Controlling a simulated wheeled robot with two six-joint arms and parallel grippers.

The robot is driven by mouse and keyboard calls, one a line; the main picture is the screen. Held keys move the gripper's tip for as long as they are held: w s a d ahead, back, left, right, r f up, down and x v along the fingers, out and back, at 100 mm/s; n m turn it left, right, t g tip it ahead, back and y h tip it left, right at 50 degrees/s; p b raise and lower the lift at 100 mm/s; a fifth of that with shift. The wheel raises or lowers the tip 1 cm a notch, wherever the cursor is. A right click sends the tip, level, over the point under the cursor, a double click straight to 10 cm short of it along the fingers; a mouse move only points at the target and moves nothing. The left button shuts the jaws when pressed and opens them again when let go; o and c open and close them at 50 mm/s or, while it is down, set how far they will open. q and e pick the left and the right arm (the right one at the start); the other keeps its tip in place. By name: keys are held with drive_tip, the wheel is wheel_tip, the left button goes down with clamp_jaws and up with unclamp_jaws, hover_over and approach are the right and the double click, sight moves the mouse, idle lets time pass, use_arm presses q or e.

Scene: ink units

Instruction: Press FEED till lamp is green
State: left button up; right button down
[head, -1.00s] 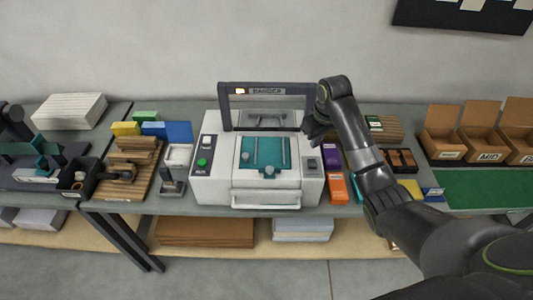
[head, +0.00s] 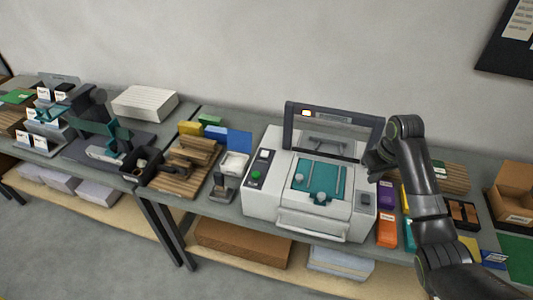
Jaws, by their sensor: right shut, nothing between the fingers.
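The white machine (head: 262,207) stands on the grey table, with a teal bed (head: 318,178) and a dark raised frame (head: 378,133) at its back. A small lamp (head: 306,113) on the frame's top bar glows orange-yellow. A green round button (head: 256,176) sits on the machine's left panel, with a pale control above it. A small dark switch (head: 363,198) is on the right side. I cannot read which control is labelled FEED. My right gripper (head: 374,172) is shut and empty, above the machine's back right corner, by the frame's right post. My left gripper is not in view.
Purple (head: 386,195) and orange (head: 386,231) boxes stand right of the machine, near my right arm. A grey holder with a white top (head: 235,163) and a wooden rack (head: 185,175) stand to its left. Cardboard bins (head: 515,195) are at the far right.

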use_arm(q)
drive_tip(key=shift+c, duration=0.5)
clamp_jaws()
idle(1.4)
